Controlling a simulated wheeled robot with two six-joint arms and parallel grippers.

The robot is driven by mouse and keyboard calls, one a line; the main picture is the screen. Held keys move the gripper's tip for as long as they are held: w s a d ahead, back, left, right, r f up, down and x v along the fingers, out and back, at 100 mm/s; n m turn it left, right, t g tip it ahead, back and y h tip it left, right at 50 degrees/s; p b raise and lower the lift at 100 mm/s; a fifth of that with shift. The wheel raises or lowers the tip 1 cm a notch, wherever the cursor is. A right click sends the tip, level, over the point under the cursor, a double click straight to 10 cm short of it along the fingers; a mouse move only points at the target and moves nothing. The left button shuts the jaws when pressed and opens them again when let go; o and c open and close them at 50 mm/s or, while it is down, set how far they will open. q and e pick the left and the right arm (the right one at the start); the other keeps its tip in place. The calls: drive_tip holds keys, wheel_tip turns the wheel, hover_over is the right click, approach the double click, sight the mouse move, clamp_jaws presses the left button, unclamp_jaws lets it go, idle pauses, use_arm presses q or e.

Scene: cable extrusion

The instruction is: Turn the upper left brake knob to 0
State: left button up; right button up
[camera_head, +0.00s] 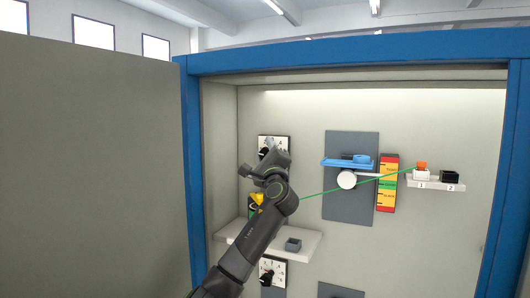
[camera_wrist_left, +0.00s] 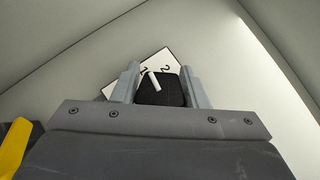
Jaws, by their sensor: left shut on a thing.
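The upper left brake knob is a black knob (camera_wrist_left: 165,92) with a white pointer line, on a white dial plate (camera_head: 282,143). In the left wrist view the dial plate (camera_wrist_left: 180,64) shows the digits 1 and 2, and the pointer line leans toward the 1. The 0 mark is not visible there. My left gripper (camera_wrist_left: 160,76) is shut on the knob, one finger on each side. In the head view my left gripper (camera_head: 265,160) covers much of the knob. My right gripper is not in view.
A lower dial plate (camera_head: 279,271) with a knob sits below a grey shelf (camera_head: 305,242) holding a small dark box (camera_head: 293,245). A green cable (camera_head: 335,190) runs right past a white roller (camera_head: 347,179) to an orange piece (camera_head: 422,166). A blue frame (camera_head: 350,55) edges the cabinet.

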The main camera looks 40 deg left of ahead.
use_arm(q)
drive_tip(key=n+g, duration=0.3)
drive_tip(key=n, duration=0.1)
drive_tip(key=shift+f+h, duration=0.1)
drive_tip(key=shift+h, duration=0.3)
drive_tip(key=shift+a+f+n+g+h+p, duration=0.1)
drive_tip(key=shift+f+n+g+h+p, duration=0.1)
drive_tip(key=shift+n+g+h, duration=0.55)
drive_tip(key=shift+f+n+g+h+p, duration=0.15)
drive_tip(key=shift+n+g+h, duration=0.25)
drive_tip(key=shift+n, duration=0.55)
drive_tip(key=o, duration=1)
drive_tip(key=shift+c, duration=0.2)
drive_tip(key=shift+s, duration=0.1)
